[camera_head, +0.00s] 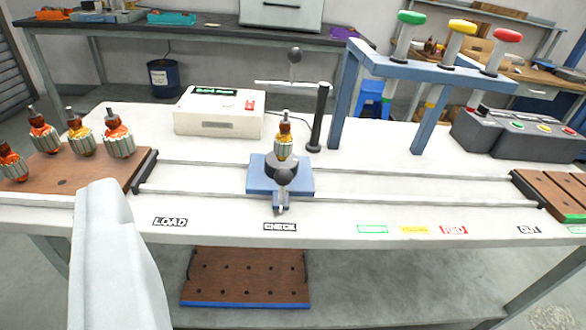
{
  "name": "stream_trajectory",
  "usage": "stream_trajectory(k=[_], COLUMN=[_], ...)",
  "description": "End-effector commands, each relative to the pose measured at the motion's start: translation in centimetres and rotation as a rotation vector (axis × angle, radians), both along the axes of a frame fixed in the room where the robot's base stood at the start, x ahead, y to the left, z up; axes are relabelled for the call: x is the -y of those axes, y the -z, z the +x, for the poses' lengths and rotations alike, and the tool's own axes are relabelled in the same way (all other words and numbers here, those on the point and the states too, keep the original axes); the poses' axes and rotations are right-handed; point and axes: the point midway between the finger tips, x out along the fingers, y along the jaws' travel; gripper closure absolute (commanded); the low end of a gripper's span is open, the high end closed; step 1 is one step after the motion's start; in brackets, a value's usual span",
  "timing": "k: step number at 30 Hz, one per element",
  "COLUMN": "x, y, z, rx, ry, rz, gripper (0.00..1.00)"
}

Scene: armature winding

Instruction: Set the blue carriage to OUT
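The blue carriage (262,184) sits on the two rails (400,173) at mid-table, with its front tab just behind the CHECK label (280,227). An armature (285,140) stands upright in the dark round holder on the carriage. A dark ball knob (284,176) shows at the carriage's front. The OUT label (528,230) lies far to the right on the table's front edge, near the rails' right end. A smooth pale part of my own arm rises at the lower left. No gripper fingers can be made out.
A brown board (62,183) with several armatures is at left, by the LOAD label (170,222). A black post (320,118) with a crossbar stands behind the carriage. A blue frame (419,64) with three coloured knobs spans behind the rails. The rails right of the carriage look clear.

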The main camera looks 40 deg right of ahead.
Motion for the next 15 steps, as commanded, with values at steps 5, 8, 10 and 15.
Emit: stream_trajectory(k=[5, 8, 10, 15], x=[1.9, 3.2, 4.2, 6.9], y=[-0.1, 0.1, 0.3, 0.9], z=[4.0, 6.1, 7.5, 10.8], rx=[-0.164, -0.271, -0.345, -0.529], ry=[0.024, 0.026, 0.023, -0.006], rz=[-0.137, -0.221, -0.275, -0.399], gripper=[0.50, 0.50, 0.50, 0.50])
